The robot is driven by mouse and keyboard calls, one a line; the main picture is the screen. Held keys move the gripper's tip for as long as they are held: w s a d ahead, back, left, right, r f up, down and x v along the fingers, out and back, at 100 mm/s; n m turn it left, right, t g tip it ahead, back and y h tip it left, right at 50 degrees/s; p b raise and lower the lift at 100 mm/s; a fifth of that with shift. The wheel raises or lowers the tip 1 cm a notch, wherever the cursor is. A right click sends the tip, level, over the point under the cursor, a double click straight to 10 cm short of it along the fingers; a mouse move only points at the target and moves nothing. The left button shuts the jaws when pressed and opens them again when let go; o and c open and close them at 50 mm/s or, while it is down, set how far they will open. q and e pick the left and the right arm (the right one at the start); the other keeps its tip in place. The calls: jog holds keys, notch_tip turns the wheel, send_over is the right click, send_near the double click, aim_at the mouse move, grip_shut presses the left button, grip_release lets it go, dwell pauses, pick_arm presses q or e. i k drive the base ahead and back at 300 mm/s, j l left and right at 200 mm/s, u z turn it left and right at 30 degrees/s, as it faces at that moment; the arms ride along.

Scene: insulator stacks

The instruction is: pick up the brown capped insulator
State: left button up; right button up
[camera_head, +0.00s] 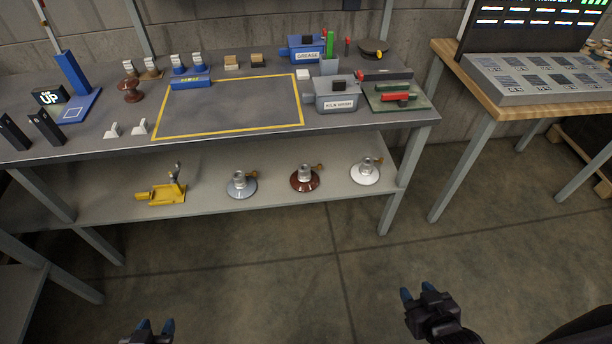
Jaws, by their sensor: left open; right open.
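The brown capped insulator (303,184) stands on the lower shelf (270,209) of the workbench. It has a wide brown disc, a grey metal cap and a small brass-coloured piece at its top right. A grey-blue capped insulator (241,188) stands to its left and a white one (364,175) to its right. My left gripper (156,325) is at the bottom edge, partly cut off, open and empty. My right gripper (417,292) is open and empty at the lower right, over the floor. Both are well apart from the brown insulator.
A yellow tool (163,193) lies left on the shelf. The grey benchtop (70,143) overhangs the shelf and carries a brown spool-shaped piece (131,93), a blue stand (75,82) and grey box (338,98). A wooden-topped table (480,88) stands right. Floor in front is clear.

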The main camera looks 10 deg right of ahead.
aim_at(304, 180)
jog(key=i+j+z, duration=0.15)
jog(key=j, duration=0.2)
jog(key=i+j+z, duration=0.1)
jog(key=i+j, duration=0.15)
jog(key=i+j+z, duration=0.15)
jog(key=j, duration=0.3)
jog(key=i+j+z, duration=0.1)
jog(key=j, duration=0.3)
jog(key=i+j+z, duration=0.15)
jog(key=j, duration=0.25)
